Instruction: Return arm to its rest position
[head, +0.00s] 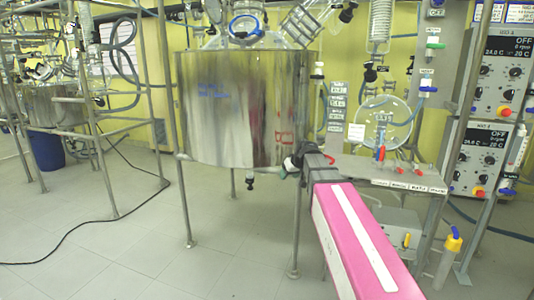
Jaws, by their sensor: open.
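My arm, a pink link with a white stripe, reaches from the lower right toward the middle of the head view. At its far end is a dark wrist part with my small black and white gripper (291,164). The gripper appears in front of the lower right edge of the large steel reactor vessel (225,120); I cannot tell whether they touch. The fingers are small and partly hidden, and I see nothing held in them.
A steel shelf (345,170) with labels and a round glass flask (385,120) stands close right of my arm. Control boxes (480,155) are at the right. A yellow-capped post (447,262) is at lower right. A black cable (85,225) crosses the open floor at left.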

